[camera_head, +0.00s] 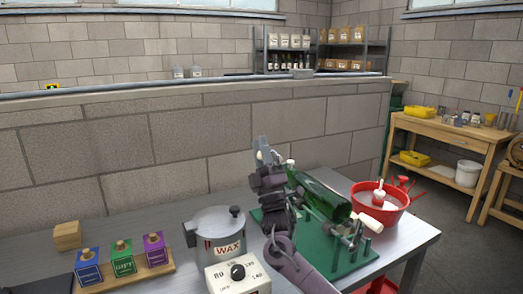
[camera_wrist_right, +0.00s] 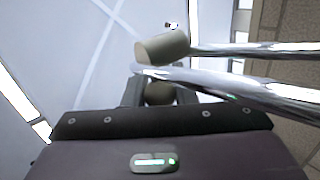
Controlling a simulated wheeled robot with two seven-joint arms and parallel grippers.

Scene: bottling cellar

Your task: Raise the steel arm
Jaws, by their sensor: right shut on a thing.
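My right gripper (camera_head: 262,149) is up beside the green bottle (camera_head: 322,196), at the left end of the green bottle stand (camera_head: 348,262). It is shut on a pale rounded knob, mostly hidden by the fingers. In the right wrist view my right gripper (camera_wrist_right: 158,92) has this knob between its fingers, close to a polished steel arm (camera_wrist_right: 240,90). A second steel bar with a cream grip (camera_wrist_right: 163,48) runs beside it. The bottle lies tilted in the stand. Much of the steel arm is hidden behind my gripper in the head view. My left gripper is not in view.
A wax pot (camera_head: 219,232) and a dial box (camera_head: 238,275) stand left of my right arm. Coloured blocks in a wooden rack (camera_head: 125,276) are further left. A red bowl (camera_head: 381,205) is right of the bottle. A block wall (camera_head: 180,140) stands behind the table.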

